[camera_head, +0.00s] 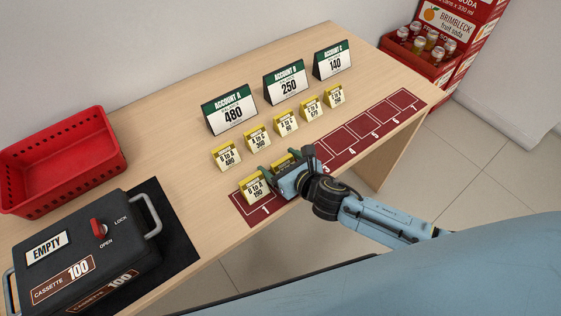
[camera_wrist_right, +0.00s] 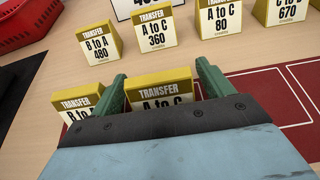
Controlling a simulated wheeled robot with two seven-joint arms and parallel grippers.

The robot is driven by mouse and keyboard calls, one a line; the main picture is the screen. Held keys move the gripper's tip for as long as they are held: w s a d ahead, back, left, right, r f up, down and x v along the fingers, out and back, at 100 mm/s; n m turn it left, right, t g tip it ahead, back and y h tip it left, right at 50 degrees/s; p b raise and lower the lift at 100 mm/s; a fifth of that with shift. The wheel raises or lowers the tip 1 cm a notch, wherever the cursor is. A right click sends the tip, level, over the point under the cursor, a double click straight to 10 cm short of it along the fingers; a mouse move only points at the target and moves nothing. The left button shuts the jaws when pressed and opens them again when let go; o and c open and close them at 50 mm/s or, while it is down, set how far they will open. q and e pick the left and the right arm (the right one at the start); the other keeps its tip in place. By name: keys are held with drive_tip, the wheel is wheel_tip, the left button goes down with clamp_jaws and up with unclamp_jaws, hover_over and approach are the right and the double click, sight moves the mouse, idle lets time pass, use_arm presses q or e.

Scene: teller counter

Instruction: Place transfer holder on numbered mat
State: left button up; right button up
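The numbered mat (camera_head: 345,140) is a dark red strip of outlined squares along the counter's front edge. A yellow and white transfer holder marked B to A 190 (camera_head: 257,189) stands upright on its first square. A second holder, marked A to C (camera_wrist_right: 160,88), stands beside it, apparently on the mat's second square; its lower part is hidden by my gripper. My right gripper (camera_head: 287,162) is around this holder, with a green finger on each side and a small gap visible at the right finger in the wrist view. My left gripper is not in view.
Several other transfer holders (camera_head: 257,138) stand in a row behind the mat. Green-topped account signs (camera_head: 230,110) stand farther back. A red basket (camera_head: 62,158) and a black cassette (camera_head: 85,255) on a dark pad are at left. A red drinks crate (camera_head: 420,62) is beyond the counter.

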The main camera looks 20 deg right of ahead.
drive_tip(key=shift+r, duration=0.1)
drive_tip(key=shift+s+r, duration=0.15)
drive_tip(key=shift+s, duration=0.05)
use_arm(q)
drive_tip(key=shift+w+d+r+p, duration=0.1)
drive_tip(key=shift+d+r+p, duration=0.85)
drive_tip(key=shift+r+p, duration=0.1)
use_arm(e)
drive_tip(key=v, duration=1.1)
drive_tip(key=shift+s+d, duration=0.15)
drive_tip(key=shift+s, duration=0.1)
